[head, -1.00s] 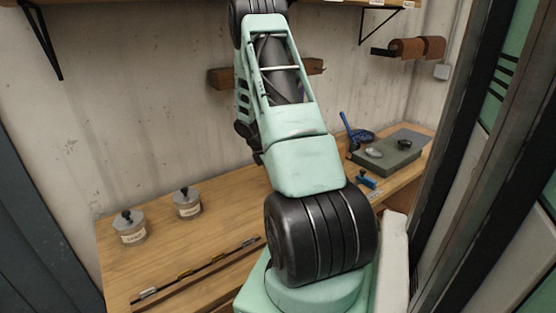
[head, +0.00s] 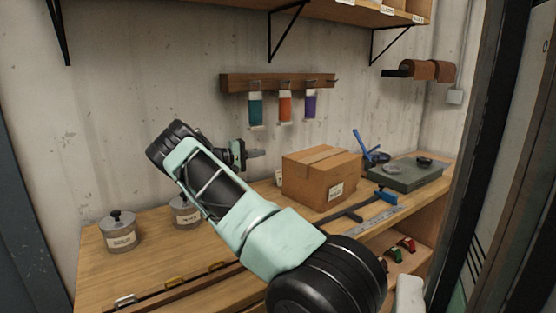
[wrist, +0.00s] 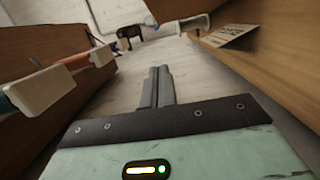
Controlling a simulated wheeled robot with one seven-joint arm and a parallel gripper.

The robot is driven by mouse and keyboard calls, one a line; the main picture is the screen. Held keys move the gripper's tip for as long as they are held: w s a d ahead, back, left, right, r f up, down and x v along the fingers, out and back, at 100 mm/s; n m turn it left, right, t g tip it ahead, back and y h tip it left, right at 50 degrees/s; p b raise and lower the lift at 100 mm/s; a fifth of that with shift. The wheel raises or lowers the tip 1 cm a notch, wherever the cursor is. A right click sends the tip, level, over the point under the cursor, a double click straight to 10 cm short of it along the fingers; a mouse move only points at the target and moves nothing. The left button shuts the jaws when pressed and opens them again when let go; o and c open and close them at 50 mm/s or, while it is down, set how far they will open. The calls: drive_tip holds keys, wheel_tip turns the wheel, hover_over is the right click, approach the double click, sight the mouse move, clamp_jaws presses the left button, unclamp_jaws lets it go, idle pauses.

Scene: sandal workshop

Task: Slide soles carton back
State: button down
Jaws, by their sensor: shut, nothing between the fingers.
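A brown cardboard carton (head: 310,188) with tape across its top and a small white label stands upright on the wooden workbench (head: 150,272), right of centre in the head view. The label is too small to read. My gripper (head: 260,153) is just left of the carton, near the height of its top, pointing right, with a small gap showing between them. In the wrist view my gripper's fingers (wrist: 160,85) are together and empty. A brown surface with a printed label (wrist: 229,36) is at the right there; I cannot tell whether it is the carton.
Teal, orange and purple tubes (head: 284,107) hang from a wall rack (head: 240,84). Two lidded jars (head: 121,235) stand at left on the bench.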

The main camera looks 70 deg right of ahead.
sight(294, 153)
drive_tip(key=s+d+p, duration=0.4)
drive_tip(key=s+d, duration=0.1)
drive_tip(key=s, duration=0.5)
drive_tip(key=shift+d, duration=0.25)
drive_tip(key=shift+s+a+f+b, duration=0.1)
drive_tip(key=shift+s+a+b, duration=0.15)
drive_tip(key=shift+s+b, duration=0.25)
drive_tip(key=shift+s+a+b, duration=0.25)
drive_tip(key=shift+s+b, duration=0.1)
drive_tip(key=shift+s, duration=0.25)
drive_tip(key=shift+w, duration=0.2)
